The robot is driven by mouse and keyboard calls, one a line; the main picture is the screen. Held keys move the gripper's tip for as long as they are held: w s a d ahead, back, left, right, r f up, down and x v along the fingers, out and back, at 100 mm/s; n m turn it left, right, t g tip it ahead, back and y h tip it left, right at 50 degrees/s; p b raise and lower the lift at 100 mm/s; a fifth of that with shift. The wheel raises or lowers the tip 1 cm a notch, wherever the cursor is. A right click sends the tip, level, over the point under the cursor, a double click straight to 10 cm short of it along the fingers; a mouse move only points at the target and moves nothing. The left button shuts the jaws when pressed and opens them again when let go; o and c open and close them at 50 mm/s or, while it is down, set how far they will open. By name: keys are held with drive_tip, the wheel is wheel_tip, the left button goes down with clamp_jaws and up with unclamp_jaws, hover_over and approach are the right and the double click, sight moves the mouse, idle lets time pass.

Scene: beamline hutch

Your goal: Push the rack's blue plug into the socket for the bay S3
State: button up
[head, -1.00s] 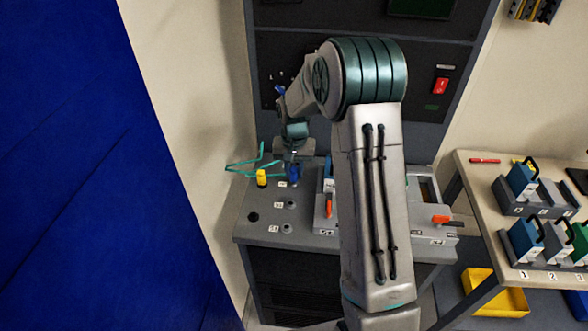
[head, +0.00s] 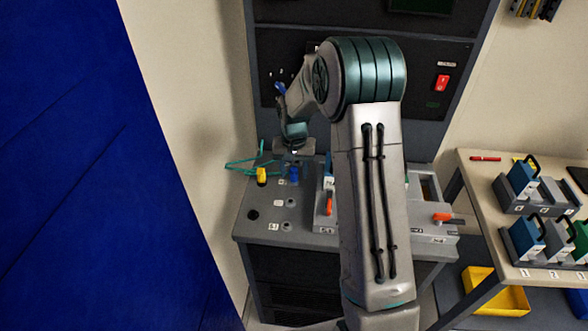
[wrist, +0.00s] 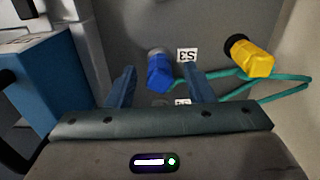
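The blue plug (head: 294,174) stands on the grey rack top, and it also shows in the wrist view (wrist: 159,74). It sits at the socket beside the S3 label (wrist: 187,55); its lower end and how deep it sits are hard to tell. A teal cable (wrist: 215,74) runs close by the plug. My gripper (head: 294,152) is above the plug. In the wrist view its two blue fingers are spread, with the plug showing between and beyond them, apart from both.
A yellow plug (head: 262,175) stands to the left of the blue one. Empty round sockets (head: 290,202) lie nearer the front. Grey modules with orange levers (head: 329,207) stand to the right. A wall (head: 200,120) borders the rack's left side.

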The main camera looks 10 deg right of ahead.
wheel_tip(320, 180, up, 14)
drive_tip(key=b, duration=0.2)
drive_tip(key=s+r+n+t, duration=0.15)
drive_tip(key=s+r, duration=0.35)
drive_tip(key=s, duration=0.9)
drive_tip(key=s+f+n+t, duration=0.1)
drive_tip(key=s+f+n, duration=0.1)
drive_tip(key=s, duration=1.3)
drive_tip(key=shift+f+t, duration=0.35)
drive_tip(key=shift+f, duration=0.1)
